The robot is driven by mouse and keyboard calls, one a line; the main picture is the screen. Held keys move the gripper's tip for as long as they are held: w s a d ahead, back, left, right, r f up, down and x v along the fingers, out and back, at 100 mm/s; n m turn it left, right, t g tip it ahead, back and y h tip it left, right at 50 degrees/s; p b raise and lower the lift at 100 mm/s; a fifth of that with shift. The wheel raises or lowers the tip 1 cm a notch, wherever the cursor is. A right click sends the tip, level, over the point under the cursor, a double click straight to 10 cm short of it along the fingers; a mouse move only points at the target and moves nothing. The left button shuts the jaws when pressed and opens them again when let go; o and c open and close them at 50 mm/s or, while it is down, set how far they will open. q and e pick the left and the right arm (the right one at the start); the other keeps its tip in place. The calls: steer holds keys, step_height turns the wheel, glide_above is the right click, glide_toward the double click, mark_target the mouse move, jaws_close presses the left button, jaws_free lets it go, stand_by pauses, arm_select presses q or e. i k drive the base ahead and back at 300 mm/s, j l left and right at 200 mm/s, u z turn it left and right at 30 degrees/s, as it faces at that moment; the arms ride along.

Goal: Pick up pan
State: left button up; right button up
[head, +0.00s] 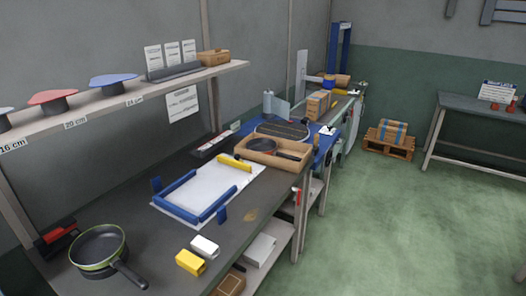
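A dark frying pan (98,247) with a green rim sits at the near left end of the grey workbench (140,222). Its black handle (130,276) points toward the lower right, near the bench's front edge. A second dark pan (262,144) lies in a wooden tray (272,158) farther along the line, with its handle toward the right. Neither of my grippers shows in the head view.
A white sheet with blue rails (205,188) and a yellow bar (235,163) lies mid-bench. A yellow block (190,262) and a white block (205,246) sit near the front edge. A shelf (130,97) with coloured lids overhangs the back. The green floor at right is mostly clear.

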mark_target(266, 146)
steer(key=i+l+u, duration=0.2)
steer(key=i+l, duration=0.45)
steer(key=l, duration=0.15)
